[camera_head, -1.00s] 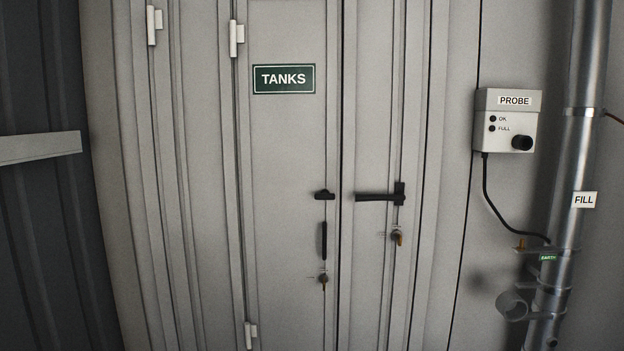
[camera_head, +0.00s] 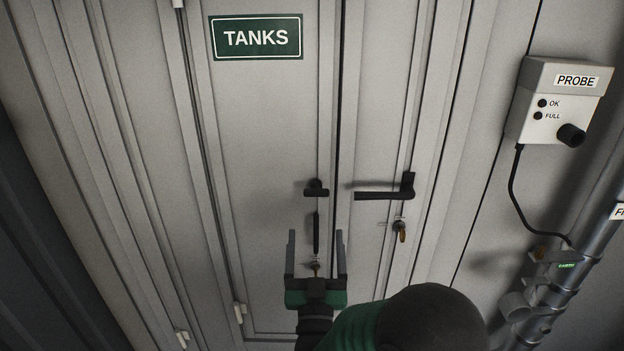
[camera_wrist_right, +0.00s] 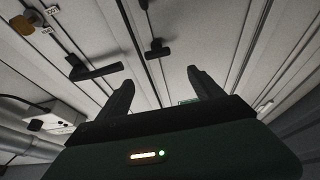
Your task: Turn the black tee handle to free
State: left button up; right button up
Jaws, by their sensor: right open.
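The black tee handle (camera_head: 316,189) sits on the left door leaf below the TANKS sign, its crossbar lying about level. It also shows in the right wrist view (camera_wrist_right: 157,48), ahead of the fingers. My right gripper (camera_head: 316,240) is open and empty, below the tee handle in the head view and apart from it. Its two fingers point up toward the handle and also show in the right wrist view (camera_wrist_right: 157,80). A slim black upright bar (camera_head: 316,226) below the handle shows between the fingers. My left gripper is not in view.
A black lever handle (camera_head: 385,191) with a key lock (camera_head: 400,229) below it is on the leaf to the right. The TANKS sign (camera_head: 256,37) is above. A PROBE box (camera_head: 560,103), its cable and a metal pipe (camera_head: 560,295) stand at the right.

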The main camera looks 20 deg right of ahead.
aim_at(316, 193)
jog(key=x, duration=0.2)
jog(key=p+x, duration=0.1)
jog(key=x, duration=0.2)
jog(key=p+x, duration=0.1)
jog(key=x, duration=0.2)
jog(key=shift+w+a+f, duration=0.15)
jog(key=shift+w+f, duration=0.1)
jog(key=shift+f, duration=0.05)
jog(key=w, duration=0.1)
jog(key=w+d+r+p, duration=0.1)
jog(key=w+d, duration=0.1)
jog(key=w, duration=0.1)
jog(key=shift+w+d+r+p, duration=0.1)
jog(key=shift+d+r+p, duration=0.2)
jog(key=shift+p, duration=0.1)
jog(key=shift+w+r, duration=0.15)
jog(key=shift+w, duration=0.1)
jog(key=shift+w+a, duration=0.1)
jog(key=shift+a, duration=0.2)
jog(key=shift+w+a, duration=0.1)
jog(key=shift+a, duration=0.1)
jog(key=c, duration=0.4)
jog(key=shift+d, duration=0.35)
jog(key=c, duration=0.7)
jog(key=shift+c, duration=1.1)
jog(key=shift+a, duration=0.1)
jog(key=shift+c, duration=0.3)
